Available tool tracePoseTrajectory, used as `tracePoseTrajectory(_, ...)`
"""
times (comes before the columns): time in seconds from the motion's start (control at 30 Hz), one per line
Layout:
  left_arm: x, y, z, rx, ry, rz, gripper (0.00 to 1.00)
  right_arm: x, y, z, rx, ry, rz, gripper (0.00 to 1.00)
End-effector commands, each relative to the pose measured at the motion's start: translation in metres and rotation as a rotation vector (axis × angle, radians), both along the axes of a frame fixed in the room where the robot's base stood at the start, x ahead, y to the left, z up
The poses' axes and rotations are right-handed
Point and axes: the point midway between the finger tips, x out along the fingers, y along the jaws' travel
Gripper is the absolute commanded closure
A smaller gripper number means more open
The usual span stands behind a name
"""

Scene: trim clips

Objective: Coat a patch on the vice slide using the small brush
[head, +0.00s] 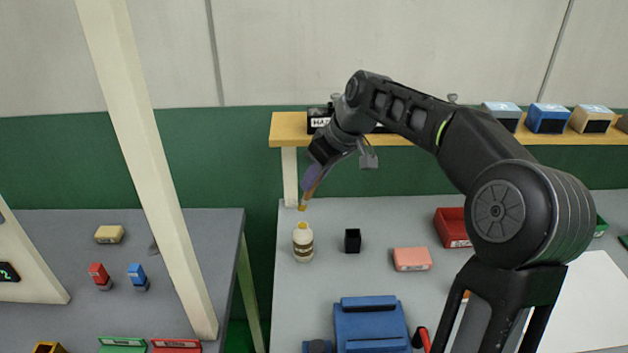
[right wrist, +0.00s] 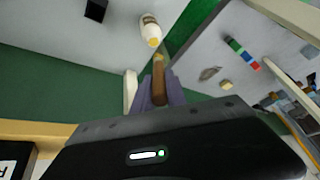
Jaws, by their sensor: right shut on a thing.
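My right gripper (head: 311,178), with purple finger pads, is shut on the small brush (head: 303,204) above the back left of the grey bench. The brush's yellowish tip points down. In the right wrist view, the brush's brown part (right wrist: 158,85) shows between the pads (right wrist: 157,95). A white bottle with a yellow top (head: 303,242) stands just below the tip; it also shows in the right wrist view (right wrist: 150,30). A blue block-like body, seemingly the vice (head: 370,325), sits at the front of the bench. I cannot make out a patch on it. My left gripper is not in view.
A black cup (head: 352,240), a pink block (head: 411,259) and a red bin (head: 452,227) stand on the bench. A wooden shelf (head: 285,130) runs behind. A pale post (head: 150,170) rises at left, before a second table (head: 60,235).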

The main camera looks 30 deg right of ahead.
Motion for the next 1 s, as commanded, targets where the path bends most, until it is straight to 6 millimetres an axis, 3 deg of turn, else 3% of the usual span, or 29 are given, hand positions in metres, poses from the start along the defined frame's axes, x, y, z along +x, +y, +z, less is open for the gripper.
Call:
tracePoseTrajectory(0.27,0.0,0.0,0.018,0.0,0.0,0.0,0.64,0.0,0.0,0.023,0.0,0.0,0.0,1.0)
tracePoseTrajectory(1.0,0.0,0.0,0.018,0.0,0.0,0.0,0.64,0.0,0.0,0.023,0.0,0.0,0.0,1.0)
